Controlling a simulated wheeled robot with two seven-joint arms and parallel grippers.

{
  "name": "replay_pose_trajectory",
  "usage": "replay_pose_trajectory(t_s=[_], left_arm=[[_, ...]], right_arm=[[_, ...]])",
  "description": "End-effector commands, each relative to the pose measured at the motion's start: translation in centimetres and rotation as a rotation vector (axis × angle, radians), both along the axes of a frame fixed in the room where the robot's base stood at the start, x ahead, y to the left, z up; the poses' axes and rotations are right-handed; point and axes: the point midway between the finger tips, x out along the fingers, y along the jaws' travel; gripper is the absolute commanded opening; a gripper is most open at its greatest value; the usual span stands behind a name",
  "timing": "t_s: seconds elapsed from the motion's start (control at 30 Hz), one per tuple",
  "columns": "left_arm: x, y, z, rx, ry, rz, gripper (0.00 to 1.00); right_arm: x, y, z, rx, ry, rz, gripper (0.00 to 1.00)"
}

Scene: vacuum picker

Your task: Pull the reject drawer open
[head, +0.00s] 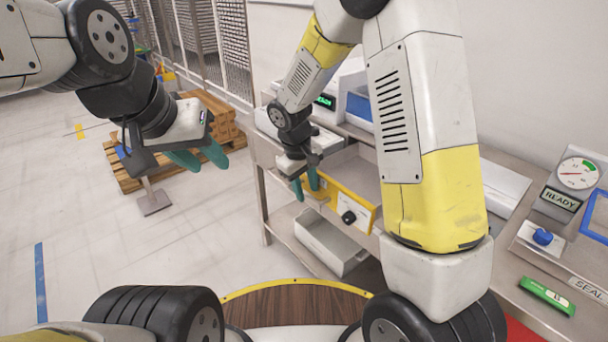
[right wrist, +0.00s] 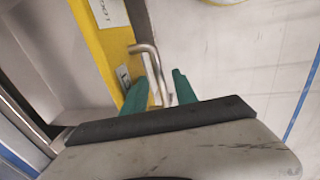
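The reject drawer (head: 365,217) has a yellow front with a white label and a black knob; its grey inside shows behind the front, so it stands at least partly open. In the right wrist view the yellow front (right wrist: 104,45) has a bent metal handle (right wrist: 146,48) at its edge. My right gripper (head: 306,187) is at the left end of the front. Its green fingers (right wrist: 160,78) are apart, with the handle between them; contact is unclear. My left gripper (head: 203,165) is open and empty, well left of the drawer, over the floor.
A grey bin (head: 325,246) sits on the shelf below the drawer. The metal bench (head: 500,255) at right carries a gauge (head: 577,173), a blue knob (head: 543,237) and a green device (head: 547,296). Wooden pallets (head: 130,170) stand behind my left gripper. The floor at left is mostly clear.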

Motion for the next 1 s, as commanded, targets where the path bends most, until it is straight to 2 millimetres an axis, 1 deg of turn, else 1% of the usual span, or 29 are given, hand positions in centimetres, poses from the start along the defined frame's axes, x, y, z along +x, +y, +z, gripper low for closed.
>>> replay_pose_trajectory(t_s=[0.17,0.27,0.5,0.6,0.73,1.0], left_arm=[[0.0,0.0,0.0,0.0,0.0,0.0,0.36],[0.0,0.0,0.0,0.0,0.0,0.0,0.36],[0.0,0.0,0.0,0.0,0.0,0.0,0.36],[0.0,0.0,0.0,0.0,0.0,0.0,0.36],[0.0,0.0,0.0,0.0,0.0,0.0,0.36],[0.0,0.0,0.0,0.0,0.0,0.0,0.36]], right_arm=[[0.0,0.1,0.4,0.001,-0.001,0.0,0.34],[-0.1,0.3,1.7,0.001,-0.003,-0.001,0.34],[-0.6,0.9,5.7,0.003,-0.003,0.0,0.34],[-0.8,1.1,6.9,0.001,-0.003,0.0,0.34],[-0.9,1.2,7.6,0.0,0.0,0.0,0.34],[-1.0,1.2,7.6,0.0,0.0,0.0,0.34]])
